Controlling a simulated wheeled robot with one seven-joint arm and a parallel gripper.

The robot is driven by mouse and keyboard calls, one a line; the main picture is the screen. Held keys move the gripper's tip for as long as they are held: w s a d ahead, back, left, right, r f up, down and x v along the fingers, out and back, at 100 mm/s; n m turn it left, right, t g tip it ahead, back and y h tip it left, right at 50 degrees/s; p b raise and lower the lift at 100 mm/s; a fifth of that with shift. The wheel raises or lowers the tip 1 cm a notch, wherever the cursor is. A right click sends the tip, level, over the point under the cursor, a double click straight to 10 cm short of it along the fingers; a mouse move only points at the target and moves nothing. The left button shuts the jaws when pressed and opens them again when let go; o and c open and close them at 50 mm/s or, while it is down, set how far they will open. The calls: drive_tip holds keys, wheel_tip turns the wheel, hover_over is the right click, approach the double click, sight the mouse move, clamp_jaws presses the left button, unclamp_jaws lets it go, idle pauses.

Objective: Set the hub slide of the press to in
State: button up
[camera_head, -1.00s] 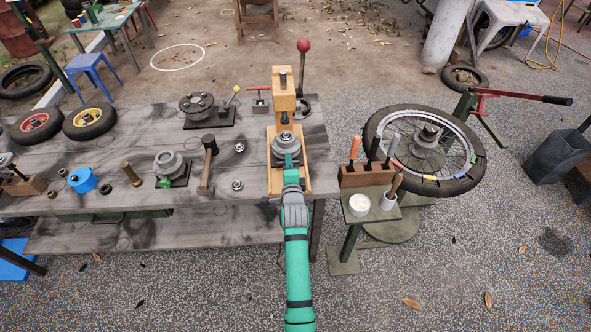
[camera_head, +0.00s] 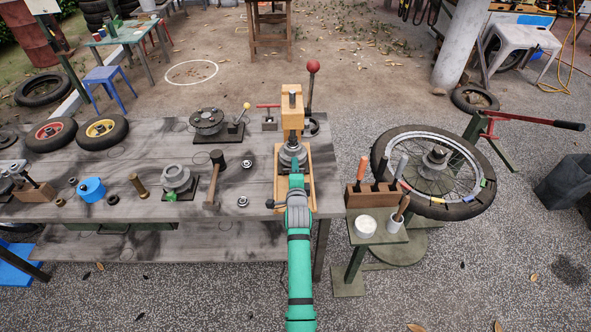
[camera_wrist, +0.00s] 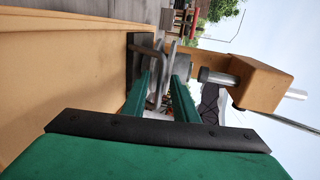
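The press (camera_head: 292,103) stands at the right end of the workbench, with an orange-tan head block and an upright wooden frame. Its hub slide carries a grey metal hub (camera_head: 292,155), which sits under or nearly under the press ram. My gripper (camera_head: 296,177) reaches in over the press base from the front, at the near side of the hub. In the wrist view, my green fingers (camera_wrist: 164,88) stand apart with grey metal parts between their tips. Whether they grip them is unclear. The ram (camera_wrist: 215,76) shows just right of the fingers. The hub's near side is partly hidden by my gripper.
A red-knobbed lever (camera_head: 313,67) rises behind the press. A hammer (camera_head: 215,178) and another hub (camera_head: 176,178) lie left on the bench (camera_head: 120,210). A tool block (camera_head: 372,196) and a spoked wheel (camera_head: 450,185) stand right. The press's tan wooden surface (camera_wrist: 65,60) runs close beside my gripper.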

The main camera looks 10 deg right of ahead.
drive_tip(key=v, duration=1.1)
drive_tip(key=shift+w, duration=0.1)
idle(0.4)
drive_tip(key=shift+s+a+f, duration=0.2)
drive_tip(key=shift+s+f, duration=0.05)
drive_tip(key=s+a+f+n, duration=0.3)
drive_tip(key=s, duration=0.5)
drive_tip(key=s+a+f+n+y, duration=0.1)
drive_tip(key=s+a+f+n, duration=0.2)
drive_tip(key=s, duration=0.5)
drive_tip(key=s+a+f+n, duration=0.3)
drive_tip(key=s+a, duration=0.1)
drive_tip(key=s, duration=0.4)
drive_tip(key=s+a+r+n, duration=0.1)
drive_tip(key=s+r+n, duration=0.2)
drive_tip(key=s, duration=0.5)
drive_tip(key=s+a+r+n+y, duration=0.1)
drive_tip(key=s+r+n, duration=0.3)
drive_tip(key=s, duration=0.4)
drive_tip(key=s+a+r+n+y, duration=0.1)
drive_tip(key=s+a+r+n, duration=0.1)
drive_tip(key=s, duration=0.7)
drive_tip(key=shift+a+r+n, duration=0.4)
drive_tip(key=shift+r+n, duration=0.25)
drive_tip(key=shift+n, duration=0.55)
